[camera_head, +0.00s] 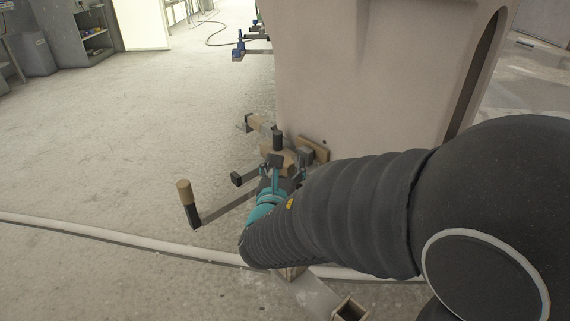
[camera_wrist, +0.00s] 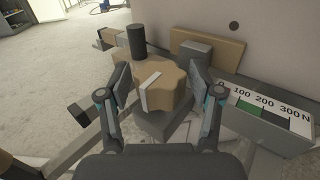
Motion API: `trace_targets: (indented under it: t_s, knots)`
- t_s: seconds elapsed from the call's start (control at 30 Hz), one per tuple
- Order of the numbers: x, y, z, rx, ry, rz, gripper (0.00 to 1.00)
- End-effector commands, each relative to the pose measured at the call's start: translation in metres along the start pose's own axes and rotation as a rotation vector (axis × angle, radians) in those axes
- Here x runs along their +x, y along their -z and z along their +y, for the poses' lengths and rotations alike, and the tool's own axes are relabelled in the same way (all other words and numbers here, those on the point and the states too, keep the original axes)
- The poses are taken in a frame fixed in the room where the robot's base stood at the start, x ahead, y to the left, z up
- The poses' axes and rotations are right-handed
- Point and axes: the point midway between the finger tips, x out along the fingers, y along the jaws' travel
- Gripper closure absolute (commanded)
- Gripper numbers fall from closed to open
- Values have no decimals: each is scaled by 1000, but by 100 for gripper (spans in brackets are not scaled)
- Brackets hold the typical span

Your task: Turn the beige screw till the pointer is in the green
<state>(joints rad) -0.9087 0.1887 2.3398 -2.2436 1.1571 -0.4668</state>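The beige screw (camera_wrist: 172,72) is a lobed knob with a pale stripe across its top, in the middle of the wrist view. In the head view the beige screw (camera_head: 274,156) is partly hidden by my gripper (camera_head: 284,168). In the wrist view my gripper (camera_wrist: 159,88) is open, with one finger on each side of the screw and a small gap showing at the left. A scale (camera_wrist: 270,106) marked 0, 100, 200, 300 N lies at the right, with a green patch (camera_wrist: 250,107) and dark areas. I cannot make out the pointer clearly.
A dark upright post (camera_wrist: 136,40) stands just behind the screw. A grey block (camera_wrist: 195,52) and a beige plate (camera_wrist: 208,50) sit against the large pale body (camera_head: 350,80). A crank arm with a wooden handle (camera_head: 184,191) sticks out left.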

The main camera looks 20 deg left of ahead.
Motion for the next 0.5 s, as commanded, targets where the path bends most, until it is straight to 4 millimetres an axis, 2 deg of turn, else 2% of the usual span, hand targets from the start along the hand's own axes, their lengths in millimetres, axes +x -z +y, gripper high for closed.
trace_targets:
  t_s: [0.03, 0.1, 0.17, 0.5]
  knots:
    - [0, 0, 0, 0, 0, 0, 56]
    - [0, 0, 0, 0, 0, 0, 74]
    - [0, 0, 0, 0, 0, 0, 87]
    - [0, -1, 1, 0, 37, -2, 87]
